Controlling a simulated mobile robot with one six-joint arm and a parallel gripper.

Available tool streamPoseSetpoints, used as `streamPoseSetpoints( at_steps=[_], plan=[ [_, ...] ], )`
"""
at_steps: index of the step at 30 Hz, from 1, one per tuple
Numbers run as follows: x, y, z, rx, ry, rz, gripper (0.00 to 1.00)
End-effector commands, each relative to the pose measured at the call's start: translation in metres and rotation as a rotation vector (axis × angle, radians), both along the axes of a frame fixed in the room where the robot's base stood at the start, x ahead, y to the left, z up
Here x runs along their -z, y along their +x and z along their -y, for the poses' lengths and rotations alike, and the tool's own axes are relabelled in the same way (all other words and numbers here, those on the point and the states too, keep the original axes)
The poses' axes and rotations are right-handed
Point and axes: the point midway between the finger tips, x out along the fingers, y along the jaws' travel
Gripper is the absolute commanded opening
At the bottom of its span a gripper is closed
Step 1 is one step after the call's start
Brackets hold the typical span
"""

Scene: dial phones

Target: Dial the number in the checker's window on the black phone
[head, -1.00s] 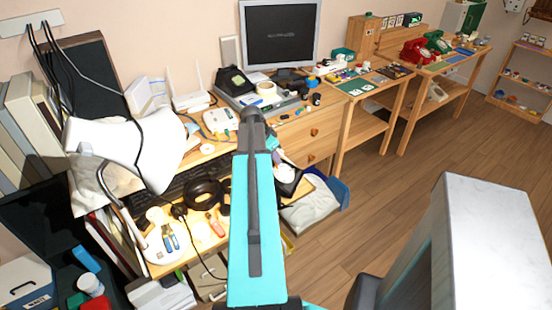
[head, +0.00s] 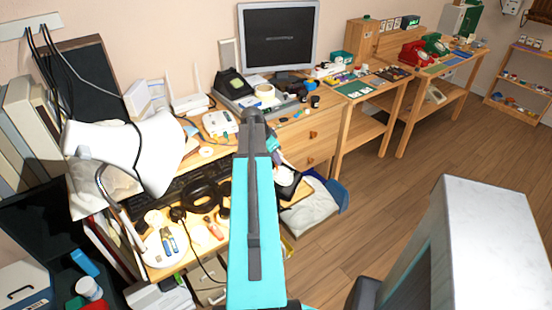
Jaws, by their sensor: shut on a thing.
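A black object that looks like the black phone (head: 232,84) sits on a grey box on the desk, left of the monitor. Its dial is too small to read. Small windows (head: 399,23) show on the far shelf at the back right; no number is readable, and I cannot tell whether they are the checker's. My gripper (head: 285,172) is partly hidden behind my turquoise arm, low over the desk's front edge. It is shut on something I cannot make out. It is well apart from the black object. A dark piece with a white disc shows at that end.
A red phone (head: 414,53) and a green phone (head: 436,44) stand on the far right table. The wooden floor (head: 390,190) is open at right.

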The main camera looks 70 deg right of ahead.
Motion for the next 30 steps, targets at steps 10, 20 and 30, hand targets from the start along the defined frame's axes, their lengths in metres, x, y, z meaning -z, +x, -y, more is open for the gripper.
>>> streamPoseSetpoints(
  at_steps=[10, 20, 30],
  plan=[
    [0.001, -0.002, 0.006, 0.001, -0.001, 0.0, 0.0],
    [0.002, -0.005, 0.012, 0.0, -0.001, -0.001, 0.0],
    [0.002, -0.006, 0.013, 0.0, -0.001, -0.001, 0.0]
  ],
)
